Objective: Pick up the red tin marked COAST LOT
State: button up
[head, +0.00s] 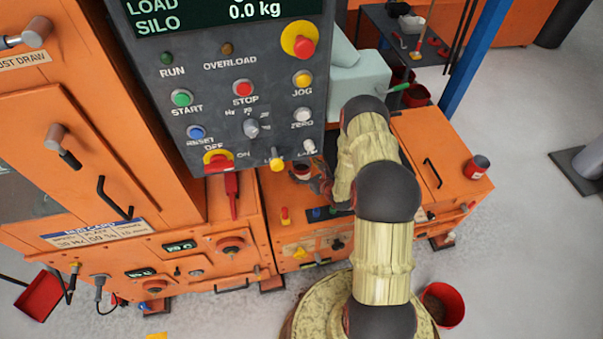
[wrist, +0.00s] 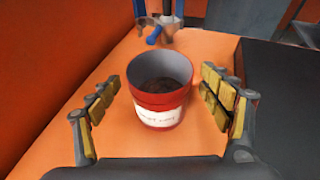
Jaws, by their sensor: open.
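A red tin (wrist: 158,105) with a white label and dark contents stands upright on the orange bench top in the wrist view. The label's print is too blurred to read surely. My gripper (wrist: 160,80) is open, with its yellow-padded fingers on the left and right of the tin and a visible gap on each side. In the head view my gripper (head: 321,180) is small and partly hidden by my arm, beside a small red tin (head: 301,172) on the bench. Another red tin (head: 477,166) with a dark top stands at the bench's right end.
Behind the tin in the wrist view are blue-and-grey fittings (wrist: 155,25). An orange wall rises at left, and a dark panel (wrist: 275,100) lies at right. In the head view a grey control panel (head: 235,90) hangs left of my arm. A red bucket (head: 443,305) stands on the floor.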

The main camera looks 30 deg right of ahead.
jog(key=shift+x, duration=0.9)
jog(key=shift+c, duration=0.5)
jog(key=c, duration=1.1)
jog(key=shift+c, duration=1.4)
